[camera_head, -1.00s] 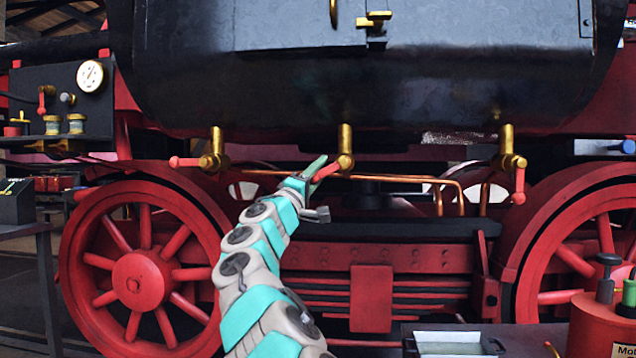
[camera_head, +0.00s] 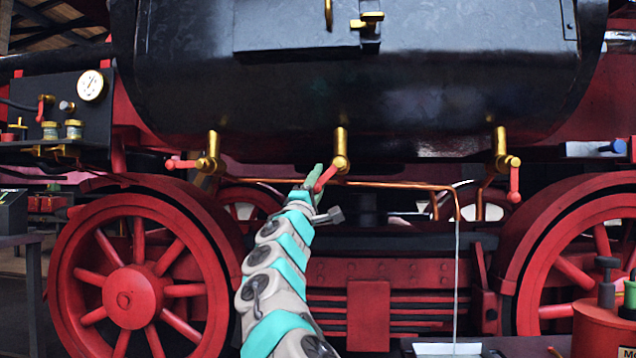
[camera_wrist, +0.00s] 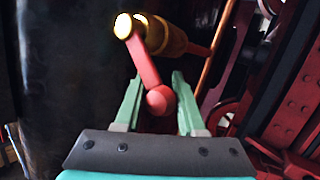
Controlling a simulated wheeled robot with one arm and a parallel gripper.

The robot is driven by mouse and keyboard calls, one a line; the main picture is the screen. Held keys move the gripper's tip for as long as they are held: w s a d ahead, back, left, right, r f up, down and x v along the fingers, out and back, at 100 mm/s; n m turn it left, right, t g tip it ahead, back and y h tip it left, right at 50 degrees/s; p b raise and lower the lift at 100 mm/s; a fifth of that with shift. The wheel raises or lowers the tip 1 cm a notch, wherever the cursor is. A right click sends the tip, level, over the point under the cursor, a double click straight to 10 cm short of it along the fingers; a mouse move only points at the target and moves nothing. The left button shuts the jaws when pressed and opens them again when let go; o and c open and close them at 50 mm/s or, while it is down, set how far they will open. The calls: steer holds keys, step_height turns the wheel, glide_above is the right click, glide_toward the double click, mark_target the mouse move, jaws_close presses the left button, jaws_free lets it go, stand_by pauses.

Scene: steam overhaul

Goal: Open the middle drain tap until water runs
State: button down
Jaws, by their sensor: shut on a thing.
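The middle drain tap (camera_head: 340,150) is brass and hangs under the black cylinder. Its red lever (camera_head: 326,178) slants down and to the left. My gripper (camera_head: 317,182) is at the lever's lower end. In the wrist view the green fingers of my gripper (camera_wrist: 156,80) stand on both sides of the red lever (camera_wrist: 146,65), with its round knob low between them. A thin pale stream of water (camera_head: 457,265) falls from the bent end of the copper pipe (camera_head: 420,187) toward a light tray (camera_head: 447,349) below.
The left tap (camera_head: 211,155) has its red lever pointing left. The right tap (camera_head: 502,150) has its lever hanging down. Red spoked wheels (camera_head: 135,290) stand on both sides. A red can (camera_head: 600,330) stands at the lower right.

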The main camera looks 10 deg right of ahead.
steer(key=c, duration=0.5)
jaws_free()
steer(key=shift+d, duration=0.1)
steer(key=shift+c, duration=0.2)
steer(key=shift+s+a+f, duration=0.25)
steer(key=shift+s+a, duration=0.2)
steer(key=b+v, duration=0.2)
steer(key=v, duration=0.4)
steer(key=shift+f, duration=0.25)
steer(key=shift+s, duration=0.15)
